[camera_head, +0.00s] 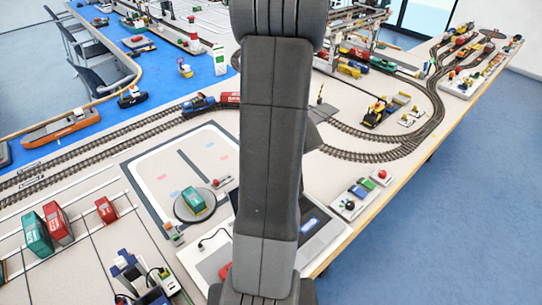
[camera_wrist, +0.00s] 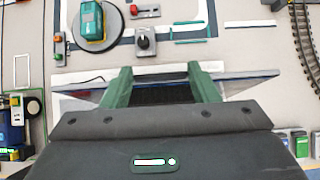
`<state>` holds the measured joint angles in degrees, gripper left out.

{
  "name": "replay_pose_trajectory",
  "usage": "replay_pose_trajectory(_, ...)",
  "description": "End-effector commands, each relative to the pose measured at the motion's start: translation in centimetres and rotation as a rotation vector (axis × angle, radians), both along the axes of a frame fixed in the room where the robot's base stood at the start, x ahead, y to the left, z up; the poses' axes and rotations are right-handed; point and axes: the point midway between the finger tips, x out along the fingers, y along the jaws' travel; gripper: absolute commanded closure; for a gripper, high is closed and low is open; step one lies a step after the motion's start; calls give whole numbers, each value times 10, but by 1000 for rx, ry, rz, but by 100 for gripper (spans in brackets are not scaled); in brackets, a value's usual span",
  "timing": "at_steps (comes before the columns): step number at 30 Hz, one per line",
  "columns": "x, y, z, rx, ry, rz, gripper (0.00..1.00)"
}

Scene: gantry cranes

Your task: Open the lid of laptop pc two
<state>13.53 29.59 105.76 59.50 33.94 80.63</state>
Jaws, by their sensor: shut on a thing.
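My gripper (camera_wrist: 160,75) has two green fingers in the wrist view. They are shut on a pale-edged flat panel with a dark face between them, which looks like the lid of the laptop (camera_wrist: 240,77). The panel sticks out on both sides of the fingers and seems tilted; its exact angle is unclear. In the camera_head view my arm covers the middle of the laptop and hides the gripper. A grey part with a blue patch (camera_head: 311,223) shows to the right of my arm.
A round turntable (camera_head: 192,205) with a green block (camera_head: 193,200) is left of my arm. A small black knob (camera_wrist: 145,38) stands just beyond the laptop. Model rails (camera_head: 370,155) curve behind. Red and green containers (camera_head: 60,223) stand at left.

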Motion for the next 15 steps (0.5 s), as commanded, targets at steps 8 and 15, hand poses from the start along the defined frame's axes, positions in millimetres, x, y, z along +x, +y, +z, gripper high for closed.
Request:
replay_pose_trajectory(8, 3, 0, 3, -10, 0, -3, 86)
replay_pose_trajectory(15, 4, 0, 3, -10, 0, -3, 38)
